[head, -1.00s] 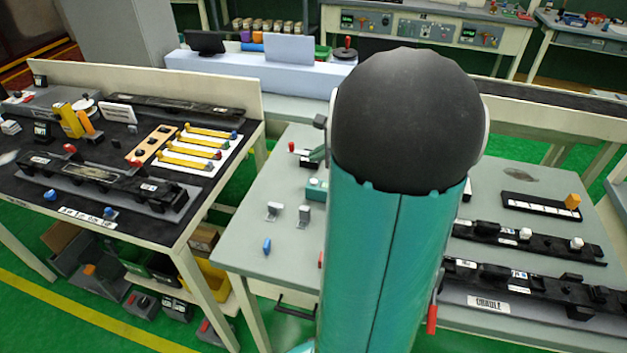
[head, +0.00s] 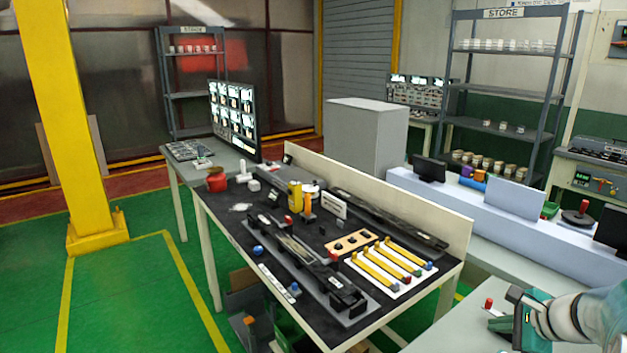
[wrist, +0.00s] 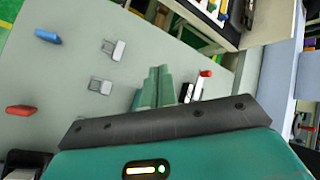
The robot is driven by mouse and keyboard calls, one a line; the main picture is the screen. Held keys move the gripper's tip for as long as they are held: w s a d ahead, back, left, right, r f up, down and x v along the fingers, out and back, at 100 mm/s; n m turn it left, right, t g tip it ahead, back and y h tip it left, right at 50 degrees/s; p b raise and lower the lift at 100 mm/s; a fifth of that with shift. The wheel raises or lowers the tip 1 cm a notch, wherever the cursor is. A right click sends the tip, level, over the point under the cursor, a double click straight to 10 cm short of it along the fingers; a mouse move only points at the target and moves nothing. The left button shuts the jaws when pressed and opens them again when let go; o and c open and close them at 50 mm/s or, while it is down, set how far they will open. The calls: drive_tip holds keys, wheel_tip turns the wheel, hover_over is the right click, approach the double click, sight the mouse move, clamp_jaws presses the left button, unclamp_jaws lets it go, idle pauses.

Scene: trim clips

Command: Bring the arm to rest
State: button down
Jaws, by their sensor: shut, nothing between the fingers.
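My gripper (wrist: 156,88) shows in the wrist view with its two teal fingers together and nothing between them. It is over the grey table (wrist: 70,70), and I cannot tell its exact height. Two small grey clips, one farther (wrist: 114,49) and one nearer (wrist: 100,86), lie left of the fingers, apart from them. A blue piece (wrist: 47,36) and a red piece (wrist: 20,110) lie farther left. In the head view my arm enters at the lower right edge, with the teal and dark gripper body beside a red-topped piece (head: 488,303).
A black-topped bench (head: 330,240) with yellow strips, black rails and small parts stands left of my arm. A pale raised ledge (head: 480,210) with screens is behind. A yellow post (head: 75,120) stands at far left. Green floor (head: 130,300) is open at lower left.

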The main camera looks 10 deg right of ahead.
drive_tip(key=s+a+r+n+g, duration=0.1)
drive_tip(key=a+r+n+g, duration=0.1)
drive_tip(key=a+n, duration=0.6)
drive_tip(key=s+a+r+n+g, duration=0.1)
drive_tip(key=s+a+r+n, duration=0.15)
drive_tip(key=a, duration=0.85)
drive_tip(key=s+a+r+n+h, duration=0.2)
drive_tip(key=s+a+n, duration=0.6)
drive_tip(key=a+n, duration=0.2)
drive_tip(key=shift+a+n, duration=0.2)
drive_tip(key=shift+n, duration=0.85)
drive_tip(key=shift+s, duration=0.1)
